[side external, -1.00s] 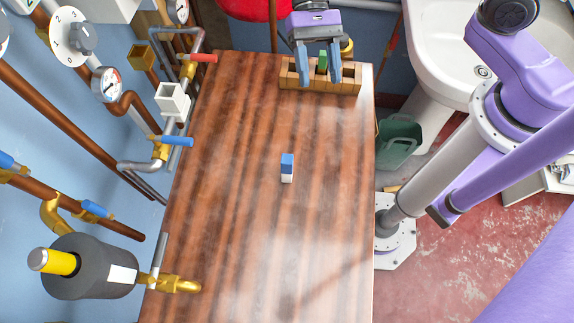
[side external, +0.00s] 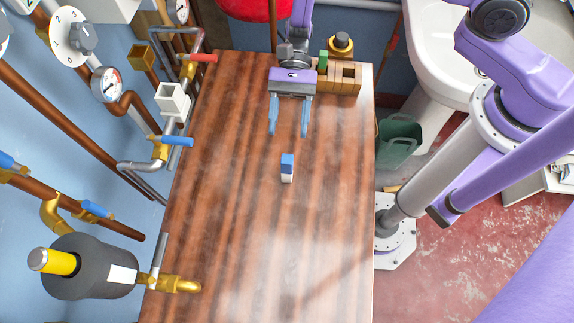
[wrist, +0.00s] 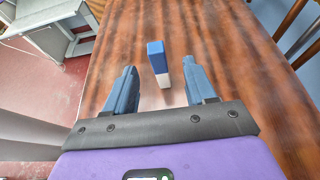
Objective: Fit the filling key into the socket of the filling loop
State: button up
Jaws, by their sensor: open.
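A small upright block, blue above and white below, stands on the wooden table (side external: 230,230); I take this block (side external: 287,167) to be the filling key. In the wrist view the block (wrist: 157,58) shows between and beyond my fingertips. My gripper (side external: 288,131) is open and empty, with its blue fingers apart, on the far side of the block and not touching it. A white square fitting with a dark opening (side external: 172,99) sits on the pipework left of the table and looks like the filling loop's socket.
A wooden rack (side external: 345,88) at the table's far edge holds a green piece (side external: 323,60). Pipes with a red lever (side external: 203,58) and a blue lever (side external: 177,141) line the left edge. A brass elbow (side external: 178,286) juts over the near-left corner. The middle of the table is otherwise clear.

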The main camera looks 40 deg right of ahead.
aim_at(287, 159)
jog(key=shift+d+x, duration=0.25)
jog(key=shift+x, duration=3.8)
jog(key=shift+s+f, duration=0.15)
grip_shut()
